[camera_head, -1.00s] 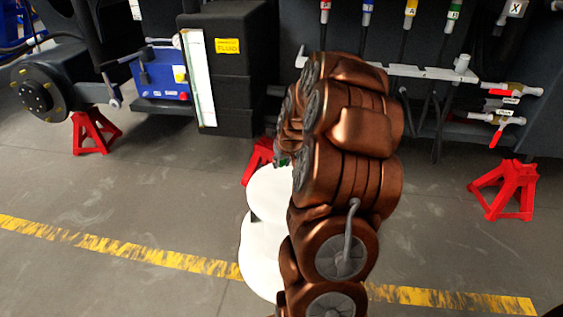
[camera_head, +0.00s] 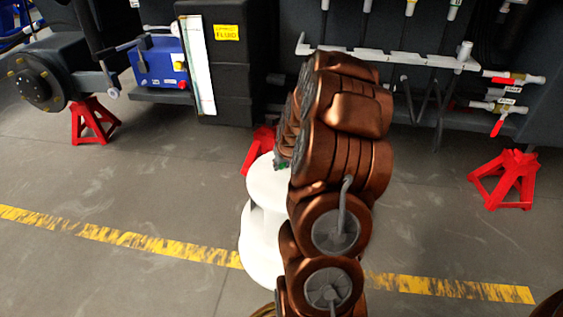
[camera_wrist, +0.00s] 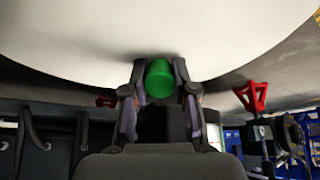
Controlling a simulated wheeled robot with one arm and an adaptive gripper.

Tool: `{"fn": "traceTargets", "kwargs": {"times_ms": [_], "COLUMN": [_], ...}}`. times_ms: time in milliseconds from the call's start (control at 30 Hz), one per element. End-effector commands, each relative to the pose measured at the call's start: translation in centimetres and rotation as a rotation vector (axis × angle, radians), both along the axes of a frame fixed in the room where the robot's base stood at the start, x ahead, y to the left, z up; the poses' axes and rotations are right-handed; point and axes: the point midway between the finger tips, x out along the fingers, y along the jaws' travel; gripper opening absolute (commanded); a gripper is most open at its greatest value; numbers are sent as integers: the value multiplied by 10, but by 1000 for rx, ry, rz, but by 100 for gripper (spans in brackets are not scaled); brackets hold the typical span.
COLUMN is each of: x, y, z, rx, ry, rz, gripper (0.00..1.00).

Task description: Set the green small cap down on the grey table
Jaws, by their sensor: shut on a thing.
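The green small cap (camera_wrist: 160,78) sits between the two fingers of my gripper (camera_wrist: 160,86), which is shut on it. In the wrist view the cap is right against or just off a large pale round table top (camera_wrist: 80,40); I cannot tell whether they touch. A dark shadow lies on the table beside the cap. In the head view the table (camera_head: 265,188) looks white and round, partly hidden behind my arm. There a small bit of the cap (camera_head: 283,165) shows at its far right part, by the gripper.
Behind the table stands the dark chassis with a black fluid tank (camera_head: 228,85), a blue box (camera_head: 160,65) and valves with red handles (camera_head: 500,120). Red jack stands (camera_head: 93,120) (camera_head: 507,180) are on both sides. The visible table top looks clear. Open floor lies in front.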

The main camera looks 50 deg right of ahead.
Motion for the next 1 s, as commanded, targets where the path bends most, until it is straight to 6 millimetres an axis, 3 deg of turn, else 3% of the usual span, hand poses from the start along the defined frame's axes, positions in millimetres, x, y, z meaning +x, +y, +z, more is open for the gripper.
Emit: {"fn": "traceTargets", "kwargs": {"times_ms": [733,767,1000], "x": [0,0,-1], "y": [0,0,1], "z": [-9,-9,-11], "rx": [0,0,3], "ry": [0,0,3], "rz": [0,0,0], "gripper": [0,30,55]}}
